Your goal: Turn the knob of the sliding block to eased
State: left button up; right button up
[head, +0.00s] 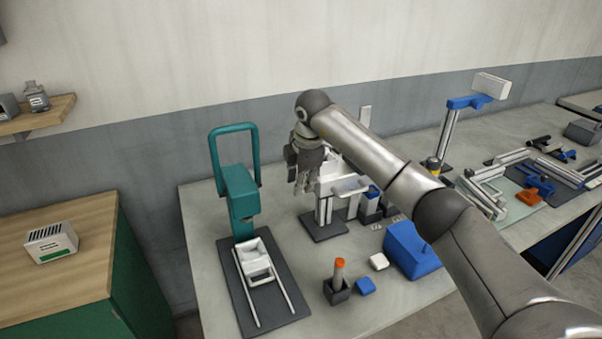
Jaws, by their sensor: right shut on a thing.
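A white block (331,173) sits on an upright stand with metal posts (323,211) and a dark base plate (323,228), near the middle of the bench. It appears to be the sliding block. My right gripper (304,187) points down at the left side of this block, its fingers close together and shut on a small part there. That part, seemingly the knob, is hidden by the fingers, and its setting and any marks cannot be read. My left gripper is not in view.
A teal press (238,195) with a white carriage on rails stands left of the stand. In front are a dark holder (337,292) with an orange-topped stick and a blue box (411,250). My right arm crosses above the bench's right part. A wooden-topped cabinet (60,245) is at left.

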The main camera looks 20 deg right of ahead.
jog(key=shift+w+r+g+p, duration=0.1)
jog(key=shift+g+p, duration=0.65)
jog(key=shift+g, duration=0.05)
jog(key=shift+w+g+p, duration=0.15)
jog(key=shift+g+p, duration=0.35)
jog(key=shift+g, duration=0.5)
jog(key=o, duration=1)
notch_tip(320, 180, up, 7)
jog(key=shift+w+r, duration=0.1)
jog(key=shift+r, duration=0.1)
